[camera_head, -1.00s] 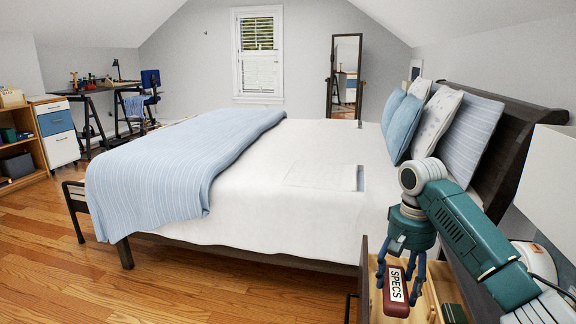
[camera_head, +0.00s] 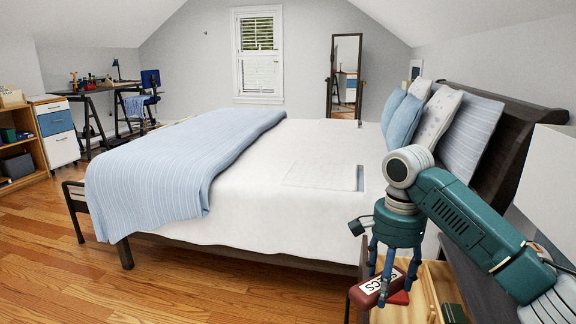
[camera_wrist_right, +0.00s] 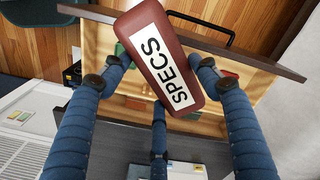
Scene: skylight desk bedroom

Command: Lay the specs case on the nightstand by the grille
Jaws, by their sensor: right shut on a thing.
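The specs case (camera_head: 376,288) is dark red with a white SPECS label. My right gripper (camera_head: 388,272) is shut on it and holds it tilted above the nightstand's open wooden drawer, near its left end. In the right wrist view the case (camera_wrist_right: 160,58) lies between the blue fingers (camera_wrist_right: 162,75). The nightstand's dark grey top (camera_head: 462,272) is partly hidden behind my arm. A slatted grille (camera_wrist_right: 22,158) shows at the lower left of the wrist view. My left gripper is not in view.
The bed (camera_head: 290,215) stands beyond the nightstand. A white object (camera_head: 546,250) is behind my arm.

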